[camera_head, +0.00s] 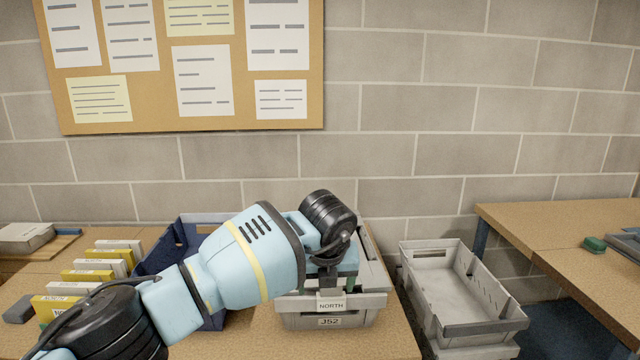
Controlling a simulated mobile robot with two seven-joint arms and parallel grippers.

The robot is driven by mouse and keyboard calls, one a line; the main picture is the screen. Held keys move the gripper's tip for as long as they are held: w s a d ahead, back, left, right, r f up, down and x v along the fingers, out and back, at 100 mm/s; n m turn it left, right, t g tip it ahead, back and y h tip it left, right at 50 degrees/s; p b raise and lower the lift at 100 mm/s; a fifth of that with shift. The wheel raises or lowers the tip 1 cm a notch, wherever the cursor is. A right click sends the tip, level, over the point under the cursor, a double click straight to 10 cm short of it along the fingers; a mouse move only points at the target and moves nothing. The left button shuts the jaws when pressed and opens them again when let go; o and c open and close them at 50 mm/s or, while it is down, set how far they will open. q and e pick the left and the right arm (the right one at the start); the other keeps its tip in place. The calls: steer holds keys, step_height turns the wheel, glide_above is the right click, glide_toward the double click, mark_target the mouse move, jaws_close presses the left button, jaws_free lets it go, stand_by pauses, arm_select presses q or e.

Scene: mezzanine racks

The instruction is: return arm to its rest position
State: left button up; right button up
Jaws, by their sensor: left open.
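My left arm (245,255) reaches in from the left across the near table. Its gripper (330,286) points down over the grey crate (368,300) and is open. The gripper fingers show just above the label reading NORTH, at the crate's near side; I cannot tell whether they touch the crate. The wrist hides much of the crate's inside. My right gripper is out of view.
A dark blue bin (165,250) stands partly behind my arm. Several yellow and white boxes (100,262) stand in a row at left. An empty grey crate (455,290) sits right of the table, before another table (560,240). A notice board (150,100) hangs behind.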

arm_select(q)
steer(key=s+d+f+m+g+h, duration=0.1)
steer(key=s+d+f+g+h, duration=0.2)
steer(key=s+d+f+h, duration=0.25)
steer(key=s+d+f+n+g+h, duration=0.2)
steer(key=s+d+f+n+h, duration=0.15)
steer(key=s+d+h, duration=0.8)
steer(key=s+a+f+n+t+y, duration=0.25)
steer(key=a+f+n+t, duration=0.2)
steer(key=a+n, duration=0.35)
steer(key=s+a+f+n+t+y+p, duration=0.1)
steer(key=a+f+n+t+y, duration=0.25)
steer(key=a+n+t, duration=0.35)
steer(key=s+a+f+n+t+y, duration=0.2)
steer(key=a+f+n+t, duration=0.3)
steer(key=a+n, duration=0.35)
steer(key=s+a+f+n+g+y, duration=0.3)
steer(key=s+a+f, duration=0.3)
steer(key=s, duration=0.5)
steer(key=s+a+f+n+g+y, duration=0.4)
steer(key=s+a+f, duration=0.3)
steer(key=s+a, duration=0.2)
steer(key=shift+s+p, duration=0.3)
steer(key=shift+s, duration=0.55)
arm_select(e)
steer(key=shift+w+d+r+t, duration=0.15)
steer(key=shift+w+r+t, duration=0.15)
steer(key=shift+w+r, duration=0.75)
arm_select(q)
steer(key=shift+f, duration=0.1)
